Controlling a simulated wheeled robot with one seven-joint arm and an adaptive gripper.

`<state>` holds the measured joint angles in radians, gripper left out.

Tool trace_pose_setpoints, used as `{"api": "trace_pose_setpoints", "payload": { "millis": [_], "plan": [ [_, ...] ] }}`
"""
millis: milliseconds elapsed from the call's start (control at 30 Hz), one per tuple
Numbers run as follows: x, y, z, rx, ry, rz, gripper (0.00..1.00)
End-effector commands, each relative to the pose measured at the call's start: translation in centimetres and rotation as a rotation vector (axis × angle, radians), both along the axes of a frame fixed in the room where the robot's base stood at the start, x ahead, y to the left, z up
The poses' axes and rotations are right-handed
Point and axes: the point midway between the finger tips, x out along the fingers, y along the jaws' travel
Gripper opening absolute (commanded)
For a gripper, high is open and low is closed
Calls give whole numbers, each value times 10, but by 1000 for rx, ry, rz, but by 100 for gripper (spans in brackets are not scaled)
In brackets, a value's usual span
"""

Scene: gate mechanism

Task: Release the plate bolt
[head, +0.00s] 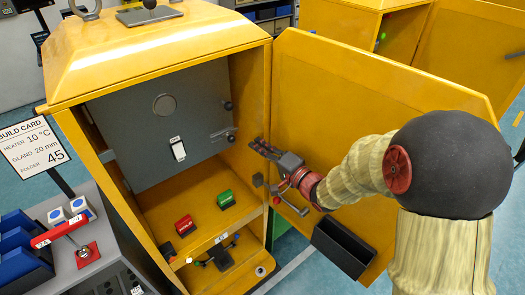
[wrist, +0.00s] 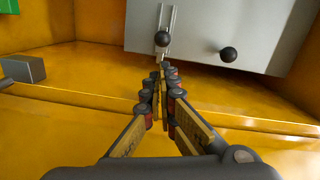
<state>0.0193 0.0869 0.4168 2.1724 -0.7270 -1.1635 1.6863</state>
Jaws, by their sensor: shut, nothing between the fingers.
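A grey plate (head: 165,125) closes the upper part of the open yellow cabinet. On its right edge sits a bolt with a dark round knob (head: 232,138) on a short metal rail. The bolt knob also shows in the wrist view (wrist: 162,39), with the rail running up from it. A second dark knob (head: 228,105) sits higher on the plate edge; it also shows in the wrist view (wrist: 229,54). My gripper (head: 259,145) is just right of the bolt, fingers pointing to it. In the wrist view my gripper (wrist: 162,74) is shut and empty, tips just short of the bolt knob.
The open yellow door (head: 370,85) stands to the right, close behind my arm. Below the plate, a red block (head: 185,225) and a green block (head: 226,199) sit on the cabinet floor. A black door tray (head: 342,247) hangs below my arm. A build card (head: 34,146) stands left.

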Motion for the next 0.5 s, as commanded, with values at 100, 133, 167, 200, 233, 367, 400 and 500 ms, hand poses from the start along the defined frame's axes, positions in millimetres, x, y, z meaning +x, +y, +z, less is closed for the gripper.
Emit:
{"api": "trace_pose_setpoints", "payload": {
  "millis": [100, 133, 167, 200, 233, 367, 400, 500],
  "plan": [
    [17, 14, -3, 0, 0, 2, 0],
    [21, 17, -4, 0, 0, 2, 0],
    [24, 19, -4, 0, 0, 2, 0],
    [29, 23, -4, 0, 0, 2, 0],
    [32, 25, -4, 1, -1, 1, 0],
    [42, 31, -4, 0, 1, 0, 0],
    [44, 33, -4, -1, 1, 0, 0],
    [46, 34, -3, 0, 0, 0, 0]
  ]
}}
